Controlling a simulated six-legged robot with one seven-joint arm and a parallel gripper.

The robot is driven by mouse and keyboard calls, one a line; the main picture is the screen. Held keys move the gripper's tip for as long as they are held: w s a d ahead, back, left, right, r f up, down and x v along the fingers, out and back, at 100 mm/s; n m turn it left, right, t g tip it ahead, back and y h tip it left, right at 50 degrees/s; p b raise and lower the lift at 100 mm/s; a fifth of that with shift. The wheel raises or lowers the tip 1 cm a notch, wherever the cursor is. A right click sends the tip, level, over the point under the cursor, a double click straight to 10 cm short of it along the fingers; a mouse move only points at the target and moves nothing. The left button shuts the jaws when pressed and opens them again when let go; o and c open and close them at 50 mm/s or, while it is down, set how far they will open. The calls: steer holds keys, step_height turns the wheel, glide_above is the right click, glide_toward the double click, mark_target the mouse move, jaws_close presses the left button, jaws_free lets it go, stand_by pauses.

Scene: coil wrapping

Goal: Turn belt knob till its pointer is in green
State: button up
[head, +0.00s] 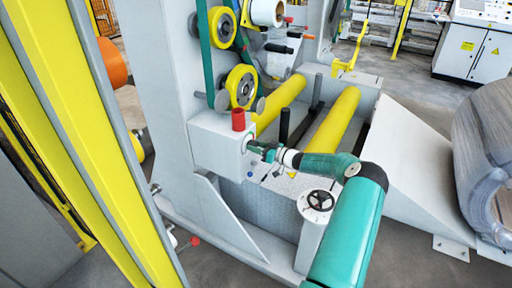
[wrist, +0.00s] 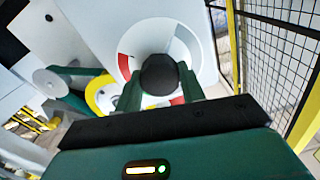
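The belt knob (wrist: 160,75) is a dark, many-sided knob in the wrist view. It sits at the middle of a round white dial (wrist: 150,38) with red parts at its left and lower right. I cannot make out the pointer or a green part of the dial; the knob and fingers cover some of it. My gripper (wrist: 160,82) has its two green fingers on either side of the knob, seemingly touching it. In the head view my gripper (head: 253,147) is at the right face of a grey box (head: 215,143), and it hides the knob.
A red cylinder (head: 238,119) stands on the box. Yellow rollers (head: 332,121) and a black upright handle (head: 284,124) are behind my arm. A yellow post (head: 90,130) stands at left, a wrapped coil (head: 485,150) at right.

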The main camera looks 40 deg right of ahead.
steer(key=shift+m, duration=0.3)
steer(key=shift+f+m, duration=0.15)
steer(key=shift+m, duration=16.65)
steer(key=shift+s, duration=0.1)
steer(key=o, duration=1)
